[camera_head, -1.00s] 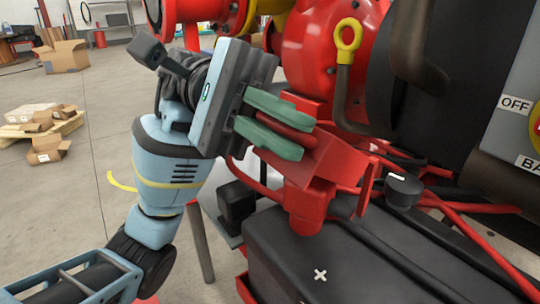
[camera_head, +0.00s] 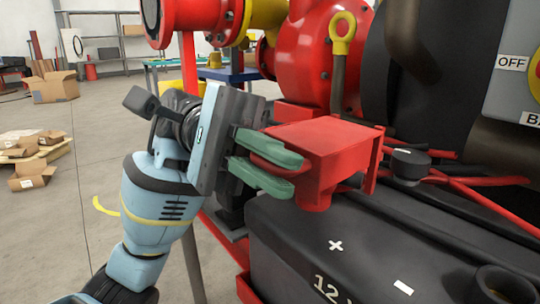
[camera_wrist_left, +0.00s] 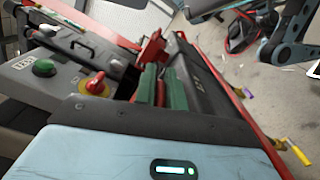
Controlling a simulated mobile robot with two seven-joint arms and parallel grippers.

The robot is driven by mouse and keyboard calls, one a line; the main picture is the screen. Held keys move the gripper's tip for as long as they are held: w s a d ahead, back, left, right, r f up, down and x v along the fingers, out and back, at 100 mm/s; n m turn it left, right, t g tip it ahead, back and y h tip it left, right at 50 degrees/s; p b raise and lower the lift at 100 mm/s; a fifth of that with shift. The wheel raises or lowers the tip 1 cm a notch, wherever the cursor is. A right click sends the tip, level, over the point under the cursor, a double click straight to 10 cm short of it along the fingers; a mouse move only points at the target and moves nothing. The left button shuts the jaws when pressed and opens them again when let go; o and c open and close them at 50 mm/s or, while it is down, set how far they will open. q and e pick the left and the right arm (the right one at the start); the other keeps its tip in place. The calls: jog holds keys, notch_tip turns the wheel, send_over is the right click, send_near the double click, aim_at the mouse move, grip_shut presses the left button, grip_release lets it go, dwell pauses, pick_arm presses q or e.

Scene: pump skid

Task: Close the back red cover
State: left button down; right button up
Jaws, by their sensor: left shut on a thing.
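The red cover (camera_head: 318,145) is a boxy hood above the back left corner of the black battery (camera_head: 325,235). Its top now looks nearly level, and its lower end is close to the battery top. I cannot tell whether it is fully seated. My left gripper (camera_head: 275,162) has its green fingers shut on a red bar at the cover's left side. In the left wrist view, red shows between the green fingers (camera_wrist_left: 161,92), and a red piece (camera_wrist_left: 152,47) stands beyond them. My right gripper is in neither view.
A black knob (camera_head: 410,163) and red cables (camera_head: 480,181) lie right of the cover. A red pump housing (camera_head: 305,55) with a yellow lifting eye (camera_head: 342,32) rises behind. Open floor (camera_head: 95,160) with cardboard boxes (camera_head: 52,86) is at the left.

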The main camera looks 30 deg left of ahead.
pick_arm(q)
jog(key=shift+w+f, duration=0.2)
jog(key=shift+f, duration=0.05)
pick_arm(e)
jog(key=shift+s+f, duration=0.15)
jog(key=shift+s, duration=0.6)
pick_arm(q)
jog(key=c, duration=1.5)
grip_release()
jog(key=shift+w+f, duration=0.1)
jog(key=shift+w, duration=0.05)
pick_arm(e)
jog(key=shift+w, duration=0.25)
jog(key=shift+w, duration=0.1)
pick_arm(q)
jog(key=shift+w+a, duration=0.1)
jog(key=shift+a, duration=0.4)
jog(key=p+v, duration=0.1)
jog(key=v, duration=0.5)
jog(key=shift+p, duration=0.3)
jog(key=shift+a, duration=0.4)
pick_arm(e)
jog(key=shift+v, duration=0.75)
